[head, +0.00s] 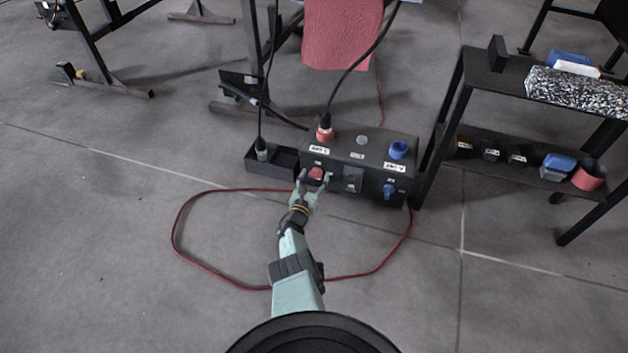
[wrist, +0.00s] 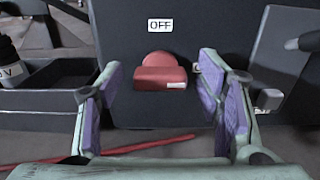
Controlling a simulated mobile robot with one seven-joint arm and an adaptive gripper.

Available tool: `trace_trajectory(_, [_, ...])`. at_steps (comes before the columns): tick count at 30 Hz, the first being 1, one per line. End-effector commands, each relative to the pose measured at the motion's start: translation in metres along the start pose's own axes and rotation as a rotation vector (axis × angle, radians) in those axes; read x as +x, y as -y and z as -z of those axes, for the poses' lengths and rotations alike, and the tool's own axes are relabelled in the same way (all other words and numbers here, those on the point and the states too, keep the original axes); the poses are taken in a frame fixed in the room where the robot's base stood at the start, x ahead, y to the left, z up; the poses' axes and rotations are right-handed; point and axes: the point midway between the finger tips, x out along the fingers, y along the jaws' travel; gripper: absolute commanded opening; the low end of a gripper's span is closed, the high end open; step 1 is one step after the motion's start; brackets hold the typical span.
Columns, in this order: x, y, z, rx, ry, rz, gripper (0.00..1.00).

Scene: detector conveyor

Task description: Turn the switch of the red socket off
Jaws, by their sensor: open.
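The red switch (head: 316,173) sits on the front face of the black power box (head: 345,158), below the red socket (head: 324,134) on its top, which has a black plug in it. In the wrist view the red switch knob (wrist: 160,75) has its bar lying about level, with a white mark (wrist: 176,85) at its right end. An "OFF" label (wrist: 160,25) is above it. My gripper (head: 315,178) is open in front of the box; in the wrist view its fingers (wrist: 167,100) stand left and right of the knob, apart from it.
A blue socket (head: 398,149) and a blue switch (head: 389,190) are on the box's right side. A black tray (head: 275,167) adjoins its left. A red cable (head: 176,225) loops on the floor under my arm. A shelf (head: 480,75) stands at the right.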

Motion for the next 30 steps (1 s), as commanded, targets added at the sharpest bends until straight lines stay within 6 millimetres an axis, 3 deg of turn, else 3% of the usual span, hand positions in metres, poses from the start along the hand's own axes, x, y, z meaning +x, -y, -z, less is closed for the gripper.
trace_trajectory(4, [-0.0003, 0.0001, -0.0002, 0.000, 0.000, 0.000, 0.59])
trace_trajectory(25, [-0.0006, -0.0002, 0.0001, 0.000, 0.000, 0.000, 0.12])
trace_trajectory(30, [-0.0006, -0.0003, 0.0002, -0.008, 0.000, -0.001, 0.12])
